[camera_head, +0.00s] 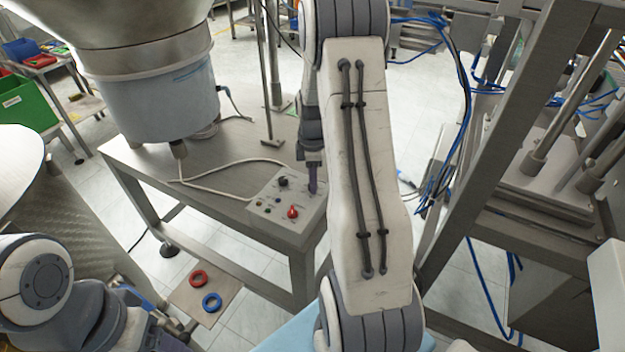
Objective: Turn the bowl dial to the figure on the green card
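A light grey control box (270,218) sits on the corner of the metal table. It carries a black dial (283,182), a red knob (293,211) and several small buttons; its markings are too small to read. I cannot tell which control is the bowl dial. I cannot make out a green card.
A large feeder bowl (150,85) stands on the metal table (150,165), with a pale cable running toward the box. A red ring (198,278) and a blue ring (212,302) lie on a low board. A metal frame (495,130) stands at right.

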